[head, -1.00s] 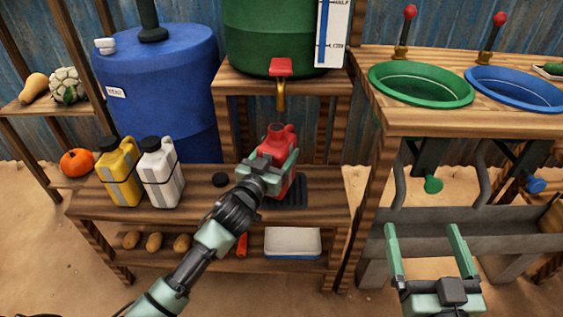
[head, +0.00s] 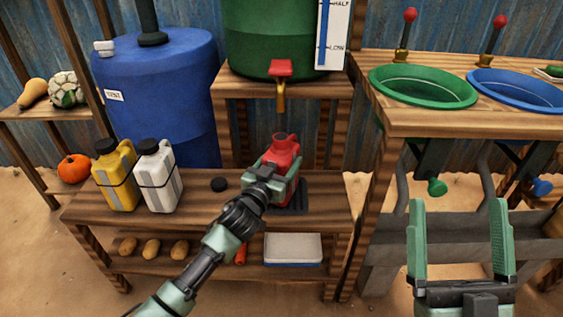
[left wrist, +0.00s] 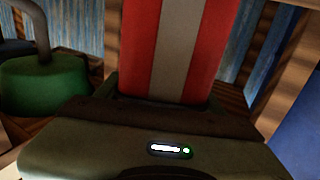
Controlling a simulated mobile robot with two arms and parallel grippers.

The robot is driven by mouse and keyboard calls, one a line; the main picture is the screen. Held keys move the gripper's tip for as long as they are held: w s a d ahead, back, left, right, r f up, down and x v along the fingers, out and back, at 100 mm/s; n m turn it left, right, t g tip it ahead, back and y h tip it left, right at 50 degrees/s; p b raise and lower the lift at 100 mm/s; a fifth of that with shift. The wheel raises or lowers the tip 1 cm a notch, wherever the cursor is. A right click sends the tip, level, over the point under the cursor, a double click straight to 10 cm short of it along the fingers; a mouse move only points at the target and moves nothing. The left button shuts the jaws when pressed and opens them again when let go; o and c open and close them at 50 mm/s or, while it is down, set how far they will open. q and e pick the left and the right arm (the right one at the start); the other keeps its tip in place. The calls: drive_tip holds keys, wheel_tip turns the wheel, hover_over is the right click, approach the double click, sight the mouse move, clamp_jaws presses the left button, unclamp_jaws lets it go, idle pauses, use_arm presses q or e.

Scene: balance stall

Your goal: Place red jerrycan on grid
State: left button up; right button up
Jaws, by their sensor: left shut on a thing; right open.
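The red jerrycan (head: 284,147) is upright with its mouth open, below the tap, at the right of the low bench. My left gripper (head: 277,172) is shut on its body. The dark grid (head: 304,197) shows partly under and beside the jerrycan; the arm and gripper hide the jerrycan's base, so I cannot tell if it touches the grid. In the left wrist view the jerrycan (left wrist: 206,50) fills the middle, red with a grey stripe. My right gripper (head: 459,235) is open and empty at the lower right.
A brass tap (head: 281,98) with a red handle hangs above the jerrycan. Yellow (head: 116,180) and white (head: 157,180) jerrycans and a black cap (head: 219,184) stand on the bench (head: 205,208) to the left. A counter with green (head: 422,88) and blue (head: 517,92) basins is at the right.

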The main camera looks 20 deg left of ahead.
use_arm(q)
drive_tip(key=o, duration=1.5)
drive_tip(key=shift+f, duration=0.1)
drive_tip(key=shift+o, duration=0.2)
use_arm(e)
drive_tip(key=shift+s+r, duration=0.1)
drive_tip(key=shift+r, duration=0.05)
use_arm(q)
drive_tip(key=s+a+p, duration=0.1)
drive_tip(key=s+p, duration=0.2)
drive_tip(key=s, duration=0.9)
drive_tip(key=s+d+r+h, duration=0.1)
drive_tip(key=s+d+r, duration=0.2)
drive_tip(key=s, duration=0.3)
drive_tip(key=s+d+r+m+h, duration=0.1)
drive_tip(key=s+d+r, duration=0.3)
drive_tip(key=s+r, duration=0.2)
drive_tip(key=shift+s+d, duration=0.2)
drive_tip(key=shift+s, duration=0.1)
use_arm(e)
drive_tip(key=w+f+g+h, duration=0.1)
drive_tip(key=w+f+g, duration=0.1)
drive_tip(key=f, duration=0.4)
drive_tip(key=w+f+g+h, duration=0.1)
drive_tip(key=w+f+g, duration=0.1)
drive_tip(key=f+g, duration=0.3)
drive_tip(key=shift+w+d+f, duration=0.2)
drive_tip(key=shift+w+f, duration=0.1)
drive_tip(key=shift+f, duration=0.05)
